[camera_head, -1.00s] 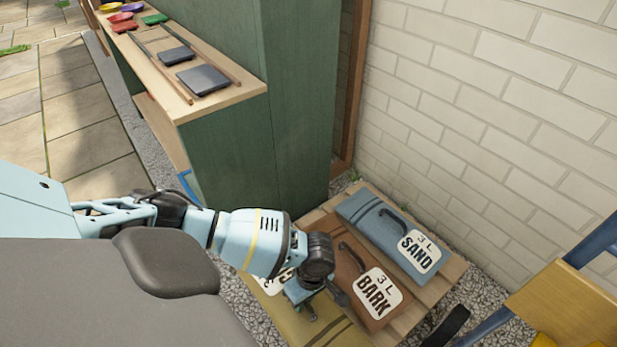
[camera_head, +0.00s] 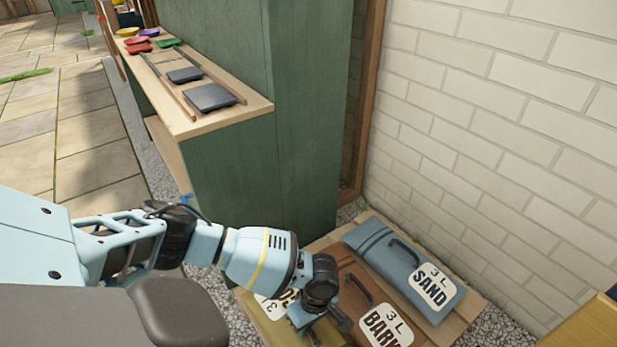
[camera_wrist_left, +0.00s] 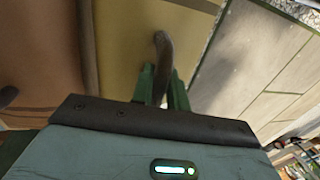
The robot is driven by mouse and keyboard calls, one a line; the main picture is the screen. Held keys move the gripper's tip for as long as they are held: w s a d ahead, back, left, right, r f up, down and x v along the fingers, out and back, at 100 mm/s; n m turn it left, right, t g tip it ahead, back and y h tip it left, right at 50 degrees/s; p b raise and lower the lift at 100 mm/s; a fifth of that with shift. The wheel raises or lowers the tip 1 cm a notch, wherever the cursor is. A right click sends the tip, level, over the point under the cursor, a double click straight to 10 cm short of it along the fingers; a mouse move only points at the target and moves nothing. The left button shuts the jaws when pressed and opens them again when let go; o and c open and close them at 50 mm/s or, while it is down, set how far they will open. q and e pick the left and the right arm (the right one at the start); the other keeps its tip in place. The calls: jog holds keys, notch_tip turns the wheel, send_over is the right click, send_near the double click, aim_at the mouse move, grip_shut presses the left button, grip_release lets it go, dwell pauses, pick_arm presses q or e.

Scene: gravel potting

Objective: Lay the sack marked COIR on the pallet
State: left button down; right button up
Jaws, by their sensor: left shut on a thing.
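The olive-yellow sack (camera_head: 278,327) lies at the left end of the row, beside the brown BARK sack (camera_head: 352,290). Its white label (camera_head: 272,308) is mostly covered by my left gripper, so I cannot read the whole word. My left gripper (camera_head: 318,328) is over this sack. In the left wrist view its green fingers (camera_wrist_left: 161,92) are shut on the sack's dark curved handle (camera_wrist_left: 163,55). The wooden pallet (camera_head: 462,322) is under the row of sacks. I cannot tell whether the yellow sack touches it. My right gripper is out of view.
The blue SAND sack (camera_head: 385,250) lies right of BARK, near the brick wall (camera_head: 500,150). A green cabinet (camera_head: 250,180) with a wooden top stands behind, holding trays (camera_head: 208,97) and bowls. A yellow wooden piece (camera_head: 592,325) is at lower right. Paving is open at left.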

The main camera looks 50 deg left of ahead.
pick_arm(q)
jog(key=shift+r, duration=0.1)
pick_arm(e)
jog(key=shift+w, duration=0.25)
pick_arm(q)
jog(key=c, duration=1.5)
grip_release()
jog(key=shift+f, duration=0.2)
jog(key=shift+o, duration=0.7)
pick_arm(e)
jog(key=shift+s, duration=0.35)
pick_arm(q)
jog(key=shift+r, duration=0.15)
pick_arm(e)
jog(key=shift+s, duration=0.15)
